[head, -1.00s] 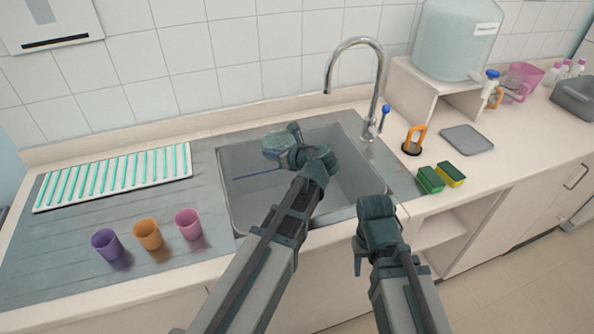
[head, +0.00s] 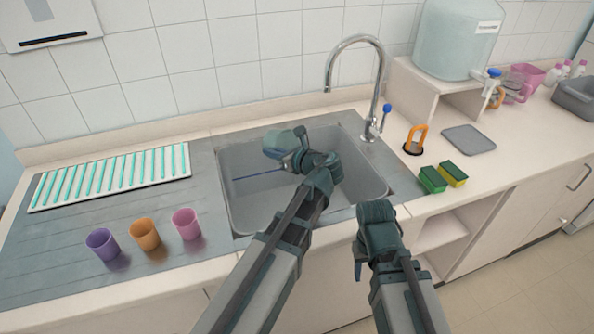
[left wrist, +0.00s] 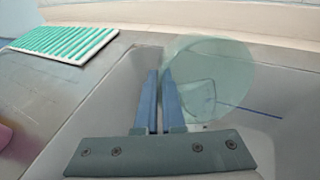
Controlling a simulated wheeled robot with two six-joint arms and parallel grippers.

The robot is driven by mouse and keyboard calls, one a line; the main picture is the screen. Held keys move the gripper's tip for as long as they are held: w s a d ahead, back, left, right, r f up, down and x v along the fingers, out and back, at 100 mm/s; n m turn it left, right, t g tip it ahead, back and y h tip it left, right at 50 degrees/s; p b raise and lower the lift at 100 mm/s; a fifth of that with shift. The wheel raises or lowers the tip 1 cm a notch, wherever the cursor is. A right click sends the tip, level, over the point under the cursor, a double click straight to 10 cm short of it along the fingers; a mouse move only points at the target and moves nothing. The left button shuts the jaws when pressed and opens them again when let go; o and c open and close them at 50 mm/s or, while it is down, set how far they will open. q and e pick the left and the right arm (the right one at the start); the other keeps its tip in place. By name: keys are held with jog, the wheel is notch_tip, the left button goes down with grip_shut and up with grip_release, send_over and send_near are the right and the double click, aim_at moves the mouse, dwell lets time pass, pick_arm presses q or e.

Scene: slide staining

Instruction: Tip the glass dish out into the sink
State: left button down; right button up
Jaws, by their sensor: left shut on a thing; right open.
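The glass dish (head: 281,144) is a round, pale green, see-through dish. My left gripper (head: 292,158) is shut on it and holds it over the left part of the grey sink (head: 225,195). In the left wrist view the dish (left wrist: 215,72) is tilted, with its round face turned toward the camera, and the blue fingers (left wrist: 160,100) meet its left edge. I cannot tell whether any liquid is in it. My right gripper (head: 360,262) is open and empty in front of the counter, to the right of my left arm.
A tap (head: 372,90) arches over the back right of the sink. Purple, orange and pink cups (head: 145,234) stand on the drainboard at left, below a rack of teal strips (head: 110,178). Two sponges (head: 443,177) and an orange-handled item (head: 416,138) lie right of the sink.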

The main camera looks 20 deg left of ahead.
pick_arm(q)
jog(key=shift+s+d+y+b, duration=0.15)
jog(key=shift+d+y+b, duration=0.25)
jog(key=shift+b, duration=0.15)
jog(key=shift+s+d+t+y+b, duration=0.2)
jog(key=shift+d+t+y+b, duration=0.25)
jog(key=shift+b, duration=0.5)
jog(key=shift+s+d+r+y+b, duration=0.1)
jog(key=shift+d+r+y+b, duration=0.05)
jog(key=shift+r+y+b, duration=0.15)
jog(key=shift+t+b, duration=0.25)
jog(key=shift+b, duration=0.1)
